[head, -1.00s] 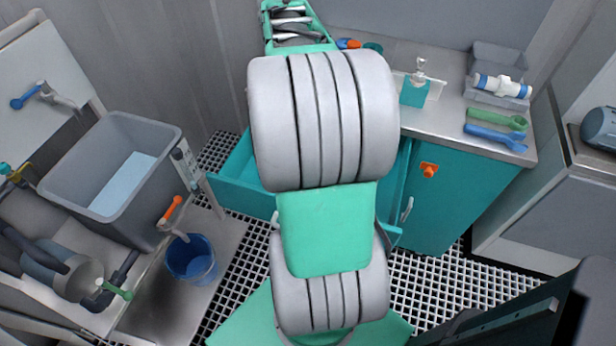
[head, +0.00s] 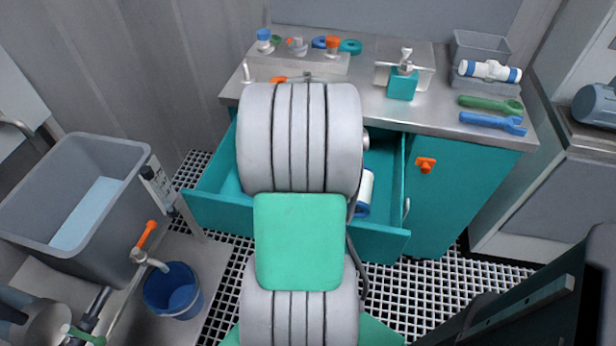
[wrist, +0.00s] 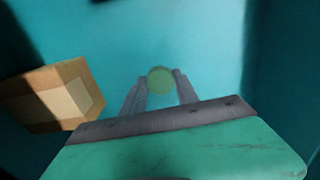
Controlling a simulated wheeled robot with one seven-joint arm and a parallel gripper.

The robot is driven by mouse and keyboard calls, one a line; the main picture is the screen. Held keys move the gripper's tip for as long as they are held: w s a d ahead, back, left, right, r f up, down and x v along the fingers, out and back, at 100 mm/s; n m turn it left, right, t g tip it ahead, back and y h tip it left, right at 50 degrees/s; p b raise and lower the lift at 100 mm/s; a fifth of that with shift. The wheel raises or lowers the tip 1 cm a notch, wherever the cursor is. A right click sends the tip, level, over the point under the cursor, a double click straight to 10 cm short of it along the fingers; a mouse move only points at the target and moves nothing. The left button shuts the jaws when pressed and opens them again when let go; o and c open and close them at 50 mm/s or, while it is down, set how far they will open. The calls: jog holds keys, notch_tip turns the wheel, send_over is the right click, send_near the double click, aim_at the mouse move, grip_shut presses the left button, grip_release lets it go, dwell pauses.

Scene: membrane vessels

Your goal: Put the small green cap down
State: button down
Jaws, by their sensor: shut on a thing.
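The small green cap (wrist: 160,81) is a pale green disc between the two fingertips of my gripper (wrist: 161,76) in the wrist view. My gripper is shut on it, over the teal inner surface of the open drawer (head: 290,215). I cannot tell whether the cap touches that surface. In the head view my own arm hides the gripper and the cap.
A cardboard box (wrist: 52,96) lies left of my gripper in the wrist view. A white and blue cylinder (head: 364,193) is in the drawer's right part.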

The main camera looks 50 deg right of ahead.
jog(key=shift+f, duration=0.1)
jog(key=c, duration=0.9)
grip_release()
notch_tip(320, 180, up, 12)
jog(key=shift+r+p, duration=0.2)
jog(key=shift+p, duration=0.6)
